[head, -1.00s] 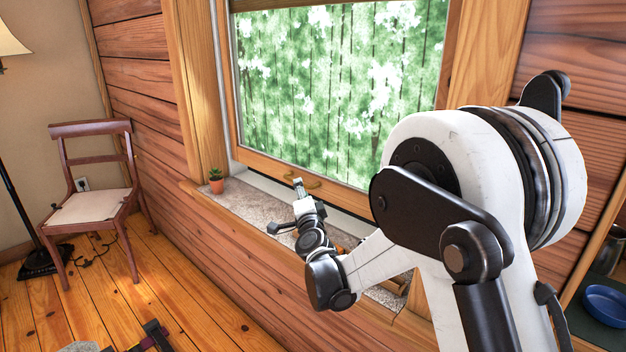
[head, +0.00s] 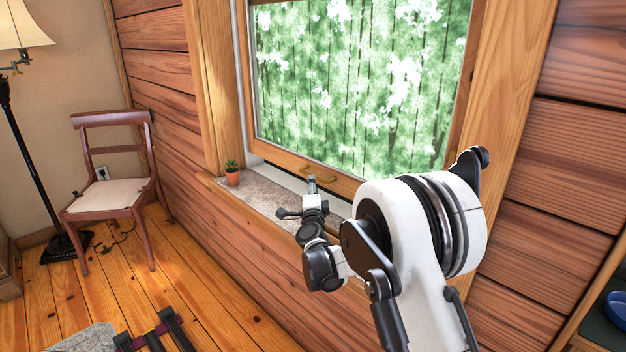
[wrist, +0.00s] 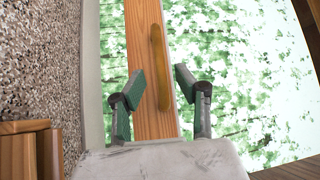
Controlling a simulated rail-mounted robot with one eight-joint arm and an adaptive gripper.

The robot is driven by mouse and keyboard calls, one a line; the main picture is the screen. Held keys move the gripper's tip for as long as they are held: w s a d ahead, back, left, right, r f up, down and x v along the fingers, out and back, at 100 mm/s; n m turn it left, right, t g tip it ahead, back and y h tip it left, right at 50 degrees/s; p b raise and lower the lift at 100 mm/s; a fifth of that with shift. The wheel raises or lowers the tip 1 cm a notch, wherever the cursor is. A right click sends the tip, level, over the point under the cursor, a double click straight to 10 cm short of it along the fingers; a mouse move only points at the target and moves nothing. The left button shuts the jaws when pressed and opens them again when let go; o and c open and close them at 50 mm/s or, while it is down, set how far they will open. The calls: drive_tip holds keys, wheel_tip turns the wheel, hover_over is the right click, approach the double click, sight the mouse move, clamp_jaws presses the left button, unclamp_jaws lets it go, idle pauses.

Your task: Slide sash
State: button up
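The window sash (head: 278,152) has a light wooden frame around a glass pane. A brass-coloured pull handle (head: 322,174) is on its bottom rail. In the wrist view the handle (wrist: 159,65) stands upright along the wooden rail (wrist: 138,45), just beyond and between the lines of my two fingers. My gripper (wrist: 162,88) is open, with nothing between its green-grey fingers. In the head view my gripper (head: 311,183) is over the sill just below the handle. Contact with the handle cannot be told. My arm hides the right part of the bottom rail.
A speckled stone sill (head: 262,196) runs beneath the sash. A small potted plant (head: 232,174) stands at its left end. A pale strip (wrist: 92,75) lies between sill and rail. A chair (head: 112,190) and a floor lamp (head: 20,130) stand at left.

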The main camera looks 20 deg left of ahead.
drive_tip(key=shift+b+x, duration=0.45)
drive_tip(key=shift+x, duration=2.55)
clamp_jaws()
